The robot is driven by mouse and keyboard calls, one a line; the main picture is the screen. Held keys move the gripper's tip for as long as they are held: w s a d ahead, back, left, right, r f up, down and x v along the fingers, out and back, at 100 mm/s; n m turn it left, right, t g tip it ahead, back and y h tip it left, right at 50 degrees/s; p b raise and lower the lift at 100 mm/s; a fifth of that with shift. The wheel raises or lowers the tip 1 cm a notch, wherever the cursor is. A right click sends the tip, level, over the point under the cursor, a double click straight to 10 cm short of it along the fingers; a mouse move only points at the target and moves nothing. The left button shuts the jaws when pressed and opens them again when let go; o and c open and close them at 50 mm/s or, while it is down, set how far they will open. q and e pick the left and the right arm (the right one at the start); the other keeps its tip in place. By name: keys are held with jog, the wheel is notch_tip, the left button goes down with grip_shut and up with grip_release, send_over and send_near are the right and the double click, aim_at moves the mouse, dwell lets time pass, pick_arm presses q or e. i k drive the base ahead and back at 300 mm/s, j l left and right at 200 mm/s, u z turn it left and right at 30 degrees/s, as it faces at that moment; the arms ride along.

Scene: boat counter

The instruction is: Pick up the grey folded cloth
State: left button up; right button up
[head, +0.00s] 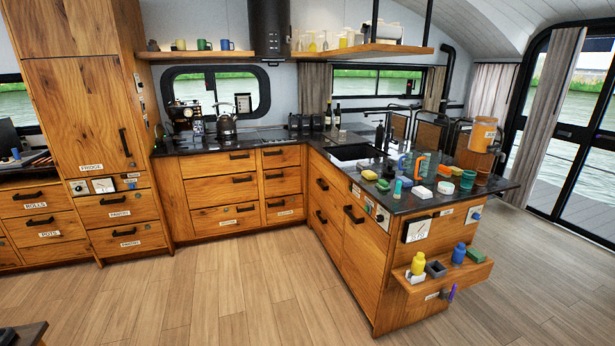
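I cannot make out a grey folded cloth for sure among the small items on the dark counter (455,208) of the kitchen peninsula at the right. A small grey square item (436,269) sits on the wooden ledge at the peninsula's end, but it looks more like an open holder than a cloth. Neither of my grippers shows in the head view.
A yellow bottle (418,263) and blue bottle (459,253) stand on the ledge. The wooden floor (220,290) in front is clear.

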aim_at(363, 165)
jog(key=i+u, duration=0.3)
jog(key=i, duration=0.5)
jog(key=i+j+z, duration=0.1)
jog(key=i+z, duration=0.25)
jog(key=i, duration=0.45)
jog(key=i+z, duration=0.45)
jog(key=i+j+z, duration=0.1)
jog(key=i+z, duration=0.2)
jog(key=z, duration=0.15)
jog(key=i+j+z, duration=0.25)
jog(key=z, duration=0.15)
jog(key=i+j+z, duration=0.45)
jog(key=k+l, duration=0.05)
jog(key=k, duration=0.05)
